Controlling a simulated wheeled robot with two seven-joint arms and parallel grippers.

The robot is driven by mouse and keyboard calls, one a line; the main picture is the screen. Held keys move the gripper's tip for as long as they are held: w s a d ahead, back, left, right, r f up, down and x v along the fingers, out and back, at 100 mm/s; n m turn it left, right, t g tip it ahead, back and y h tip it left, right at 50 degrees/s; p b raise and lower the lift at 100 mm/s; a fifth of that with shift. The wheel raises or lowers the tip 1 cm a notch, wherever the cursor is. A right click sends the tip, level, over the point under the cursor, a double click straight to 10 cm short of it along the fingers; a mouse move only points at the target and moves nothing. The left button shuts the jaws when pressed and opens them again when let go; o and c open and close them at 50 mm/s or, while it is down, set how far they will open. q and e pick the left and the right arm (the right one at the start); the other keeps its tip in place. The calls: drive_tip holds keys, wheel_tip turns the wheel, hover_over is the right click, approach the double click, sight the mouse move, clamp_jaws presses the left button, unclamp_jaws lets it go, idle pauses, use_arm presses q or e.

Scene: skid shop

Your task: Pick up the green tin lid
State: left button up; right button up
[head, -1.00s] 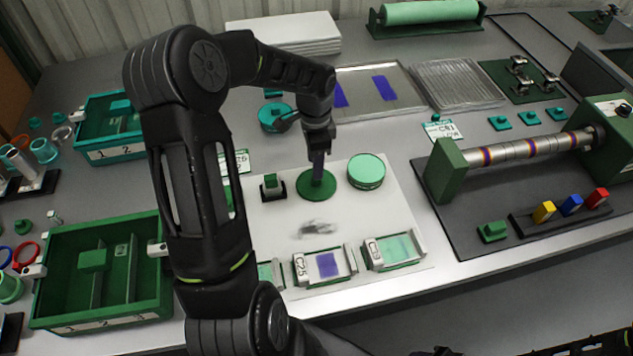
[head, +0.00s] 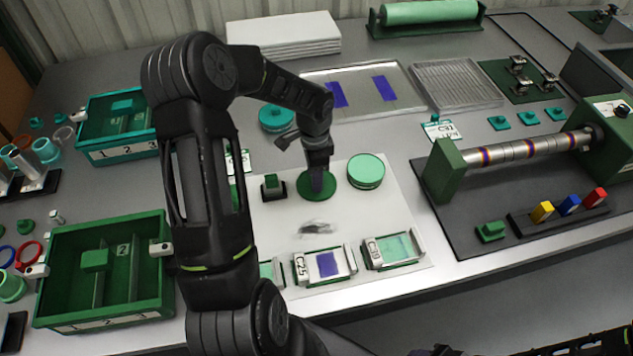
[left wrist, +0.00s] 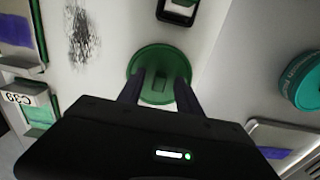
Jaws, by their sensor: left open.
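A dark green round lid (head: 314,190) lies flat on the white mat, under my left gripper (head: 318,180). In the left wrist view the green lid (left wrist: 143,62) has a small raised block (left wrist: 158,83) at its middle. The open fingers of my left gripper (left wrist: 158,88) stand on either side of that block, and I cannot tell whether they touch it. In the head view the gripper covers the lid's middle. A lighter mint green round tin (head: 367,171) stands just right of the lid.
A teal tin (head: 277,117) stands behind the lid and also shows in the left wrist view (left wrist: 304,82). A green block in a dark holder (head: 273,187) is close on the left. Card holders (head: 323,267) line the mat's front. A green compartment tray (head: 62,232) is at left.

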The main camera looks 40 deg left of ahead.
use_arm(q)
drive_tip(key=shift+c, duration=0.3)
clamp_jaws()
idle(0.5)
